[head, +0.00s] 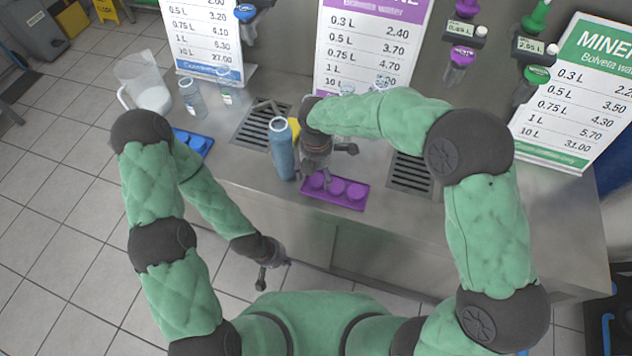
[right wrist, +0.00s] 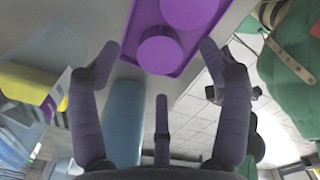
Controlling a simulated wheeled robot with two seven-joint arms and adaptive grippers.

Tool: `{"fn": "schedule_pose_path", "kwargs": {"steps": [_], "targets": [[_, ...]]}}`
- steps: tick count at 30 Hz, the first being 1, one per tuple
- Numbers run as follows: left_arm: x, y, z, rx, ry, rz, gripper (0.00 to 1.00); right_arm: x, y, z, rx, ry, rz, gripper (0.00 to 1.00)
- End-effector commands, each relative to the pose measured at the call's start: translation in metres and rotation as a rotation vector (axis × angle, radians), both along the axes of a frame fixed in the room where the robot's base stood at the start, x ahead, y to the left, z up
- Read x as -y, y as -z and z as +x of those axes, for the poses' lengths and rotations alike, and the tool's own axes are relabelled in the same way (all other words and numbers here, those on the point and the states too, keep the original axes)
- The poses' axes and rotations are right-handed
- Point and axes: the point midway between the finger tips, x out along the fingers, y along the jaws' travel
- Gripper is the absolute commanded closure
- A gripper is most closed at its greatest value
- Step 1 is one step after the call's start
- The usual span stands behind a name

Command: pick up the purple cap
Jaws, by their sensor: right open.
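A purple tray (head: 353,205) with purple caps lies on the metal counter in the head view. In the right wrist view the tray (right wrist: 143,18) is at the top, with a round purple cap (right wrist: 160,52) between my fingertips and another cap (right wrist: 190,12) beyond it. My right gripper (head: 335,165) is over the tray's left part and partly hides it. It also shows in the right wrist view (right wrist: 160,50), open and empty, its fingers apart on either side of the nearer cap, touching nothing visible. My left gripper (head: 274,271) hangs in front of the counter, open and empty.
A blue bottle (head: 283,150) stands close beside my right gripper on the left. A blue tray (head: 193,142), a clear pitcher (head: 148,92) and clear jars (head: 190,98) are farther left. Drain grates (head: 410,174) and price signs (head: 372,45) are around the counter's back.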

Motion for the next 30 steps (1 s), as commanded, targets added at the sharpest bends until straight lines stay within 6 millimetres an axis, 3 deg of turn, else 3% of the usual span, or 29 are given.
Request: {"fn": "schedule_pose_path", "kwargs": {"steps": [1,4,12,19,30], "targets": [[0.000,0.007,0.000,0.000,0.000,0.000,1.00,0.001,0.012,0.001,-0.002,0.000,0.000,0.23],[0.000,0.011,0.000,0.000,0.000,0.000,1.00,0.000,0.024,0.000,-0.002,0.000,0.000,0.23],[0.000,0.010,0.000,0.000,0.000,0.000,1.00,0.000,0.026,0.001,0.000,0.001,0.000,0.23],[0.000,0.010,0.000,0.000,0.000,0.000,1.00,0.000,0.026,0.001,0.000,0.000,0.000,0.61],[0.000,0.010,0.000,0.000,0.000,0.000,1.00,0.000,0.025,0.001,0.000,0.000,0.000,0.61]]}}
